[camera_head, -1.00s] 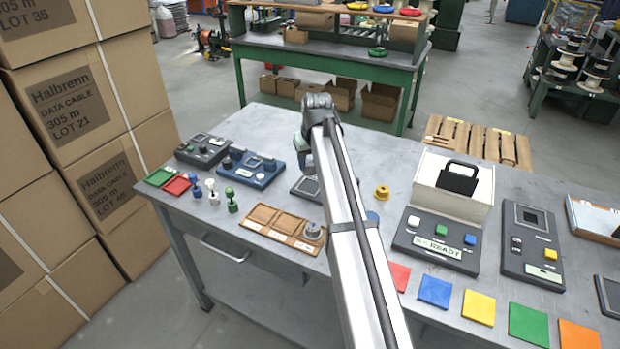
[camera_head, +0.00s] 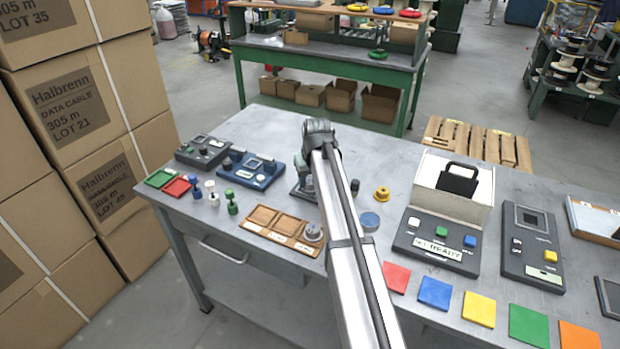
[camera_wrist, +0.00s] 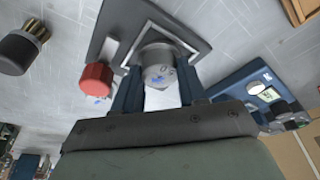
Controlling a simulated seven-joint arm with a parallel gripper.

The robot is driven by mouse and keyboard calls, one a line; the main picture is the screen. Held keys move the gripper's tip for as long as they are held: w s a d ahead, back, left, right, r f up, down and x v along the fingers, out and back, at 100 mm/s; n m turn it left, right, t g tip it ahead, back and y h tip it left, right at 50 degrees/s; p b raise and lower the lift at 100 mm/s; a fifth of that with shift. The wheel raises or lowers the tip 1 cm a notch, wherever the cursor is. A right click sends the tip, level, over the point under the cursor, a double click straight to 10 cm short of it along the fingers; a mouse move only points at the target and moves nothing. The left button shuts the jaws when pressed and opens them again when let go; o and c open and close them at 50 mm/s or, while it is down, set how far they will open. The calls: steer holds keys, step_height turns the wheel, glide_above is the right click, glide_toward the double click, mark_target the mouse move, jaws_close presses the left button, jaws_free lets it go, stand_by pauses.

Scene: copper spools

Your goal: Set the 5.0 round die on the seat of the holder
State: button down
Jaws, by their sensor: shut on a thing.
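The holder (camera_wrist: 108,42) is a dark grey plate with a light square frame, and the die is over that frame. The frame's middle is mostly hidden by die and fingers. I cannot tell whether the die touches the seat. In the head view the holder is largely hidden behind my gripper.
A red knob (camera_wrist: 96,78) is close beside the left finger. A black and brass piece (camera_wrist: 24,46) stands farther left. A blue device (camera_head: 256,172) and a wooden tray (camera_head: 268,234) with one grey die lie nearby. A yellow piece (camera_head: 382,193) stands to the right.

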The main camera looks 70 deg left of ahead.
steer(key=shift+f, duration=0.1)
steer(key=c, duration=0.6)
jaws_free()
steer(key=v, duration=1.2)
steer(key=shift+r, duration=0.4)
